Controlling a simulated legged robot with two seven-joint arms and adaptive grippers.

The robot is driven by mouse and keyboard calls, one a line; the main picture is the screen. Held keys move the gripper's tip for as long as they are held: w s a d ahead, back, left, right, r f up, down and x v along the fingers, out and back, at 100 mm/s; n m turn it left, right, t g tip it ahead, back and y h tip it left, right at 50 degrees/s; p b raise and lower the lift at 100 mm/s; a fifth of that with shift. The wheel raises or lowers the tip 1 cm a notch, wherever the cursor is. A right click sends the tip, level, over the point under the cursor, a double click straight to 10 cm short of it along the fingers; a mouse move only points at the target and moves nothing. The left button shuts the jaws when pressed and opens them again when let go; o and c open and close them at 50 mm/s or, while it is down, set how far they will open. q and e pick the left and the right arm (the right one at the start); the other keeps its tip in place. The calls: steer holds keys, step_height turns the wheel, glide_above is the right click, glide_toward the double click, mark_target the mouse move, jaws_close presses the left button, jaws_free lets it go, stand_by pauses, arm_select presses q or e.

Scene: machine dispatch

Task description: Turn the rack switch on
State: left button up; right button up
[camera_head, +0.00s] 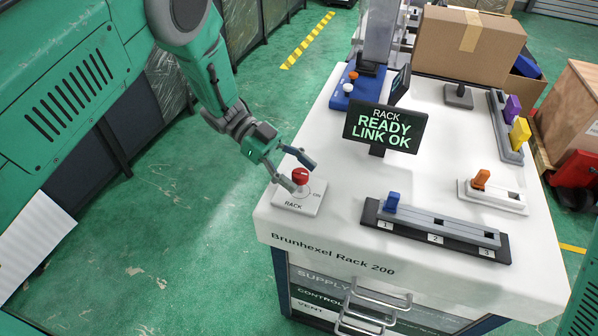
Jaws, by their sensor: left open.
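The rack switch (300,177) is a red-topped knob on a white plate (306,206) marked RACK and ON, at the near left corner of the white table top. My left gripper (302,174) comes in from the left, with its open fingers on either side of the red knob. I cannot tell whether the fingers touch it. A black display (384,128) behind the switch reads RACK READY LINK OK in green. My right gripper is not in view.
A slider with a blue handle (391,202) and numbered positions lies to the right. An orange-handled switch (480,179), purple and yellow levers (520,133) and a cardboard box (468,45) stand farther right and back. Drawer handles stick out from the front.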

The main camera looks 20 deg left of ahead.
arm_select(q)
steer(key=v, duration=1.2)
steer(key=shift+f, duration=0.15)
steer(key=shift+d, duration=0.15)
